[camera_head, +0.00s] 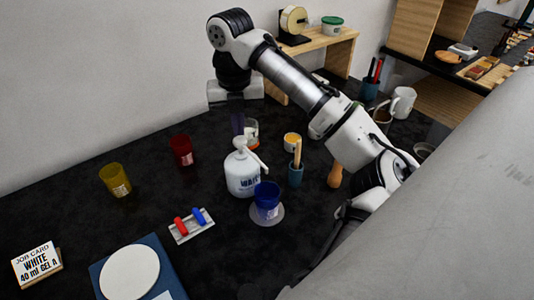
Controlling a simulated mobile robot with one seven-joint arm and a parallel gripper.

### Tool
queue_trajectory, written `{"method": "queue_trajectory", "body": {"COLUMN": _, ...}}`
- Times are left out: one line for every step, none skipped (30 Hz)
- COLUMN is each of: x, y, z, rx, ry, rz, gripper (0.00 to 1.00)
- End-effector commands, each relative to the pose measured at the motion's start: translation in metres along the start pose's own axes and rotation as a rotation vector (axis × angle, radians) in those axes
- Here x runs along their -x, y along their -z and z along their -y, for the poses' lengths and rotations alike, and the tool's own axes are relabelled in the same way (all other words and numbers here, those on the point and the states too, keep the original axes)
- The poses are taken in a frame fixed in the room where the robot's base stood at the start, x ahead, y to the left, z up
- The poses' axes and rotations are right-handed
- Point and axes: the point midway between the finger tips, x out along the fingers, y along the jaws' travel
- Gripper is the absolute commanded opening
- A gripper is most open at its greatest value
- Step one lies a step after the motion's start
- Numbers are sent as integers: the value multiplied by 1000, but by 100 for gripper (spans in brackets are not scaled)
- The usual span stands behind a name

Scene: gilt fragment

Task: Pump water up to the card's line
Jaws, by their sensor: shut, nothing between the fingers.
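A white pump bottle (243,174) with a printed label stands upright near the middle of the black table. Its pump head and spout (252,153) point right and down. A blue cup (267,198) stands on a pale round coaster (268,216) just right of and in front of the bottle. Its water level and any marked line cannot be seen. The job card (37,264) at the lower left reads "WHITE 40 ml GEL A".
A yellow cup (115,180) and a red cup (182,150) stand to the left. A tray (192,226) with red and blue pieces lies in front. A white disc (129,272) sits lower left. Containers and a holder (295,174) stand close to the right.

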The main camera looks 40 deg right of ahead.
Motion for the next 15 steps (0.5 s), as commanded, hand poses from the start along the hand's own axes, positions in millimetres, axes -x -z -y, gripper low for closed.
{"method": "queue_trajectory", "body": {"x": 0, "y": 0, "z": 0, "rx": 0, "ry": 0, "rz": 0, "gripper": 0}}
{"method": "queue_trajectory", "body": {"x": 0, "y": 0, "z": 0, "rx": 0, "ry": 0, "rz": 0, "gripper": 0}}
{"method": "queue_trajectory", "body": {"x": -1, "y": 0, "z": 0, "rx": 0, "ry": 0, "rz": 0, "gripper": 0}}
{"method": "queue_trajectory", "body": {"x": -2, "y": 0, "z": 0, "rx": 0, "ry": 0, "rz": 0, "gripper": 0}}
{"method": "queue_trajectory", "body": {"x": -3, "y": 0, "z": 0, "rx": 0, "ry": 0, "rz": 0, "gripper": 0}}
{"method": "queue_trajectory", "body": {"x": -5, "y": 0, "z": 0, "rx": 0, "ry": 0, "rz": 0, "gripper": 0}}
{"method": "queue_trajectory", "body": {"x": -6, "y": 0, "z": 0, "rx": 0, "ry": 0, "rz": -1, "gripper": 0}}
{"method": "queue_trajectory", "body": {"x": -7, "y": 0, "z": 0, "rx": 0, "ry": 0, "rz": 0, "gripper": 0}}
{"method": "queue_trajectory", "body": {"x": -8, "y": 0, "z": 0, "rx": 0, "ry": 0, "rz": 0, "gripper": 0}}
{"method": "queue_trajectory", "body": {"x": -9, "y": 0, "z": 0, "rx": 0, "ry": 0, "rz": 0, "gripper": 0}}
{"method": "queue_trajectory", "body": {"x": -10, "y": 0, "z": 0, "rx": 0, "ry": 0, "rz": 0, "gripper": 0}}
{"method": "queue_trajectory", "body": {"x": -12, "y": 0, "z": 0, "rx": 0, "ry": 0, "rz": 0, "gripper": 0}}
{"method": "queue_trajectory", "body": {"x": -13, "y": 0, "z": 0, "rx": 0, "ry": 0, "rz": 0, "gripper": 0}}
{"method": "queue_trajectory", "body": {"x": -14, "y": 0, "z": 0, "rx": 0, "ry": 0, "rz": 0, "gripper": 0}}
{"method": "queue_trajectory", "body": {"x": -15, "y": 0, "z": 0, "rx": 0, "ry": 0, "rz": 0, "gripper": 0}}
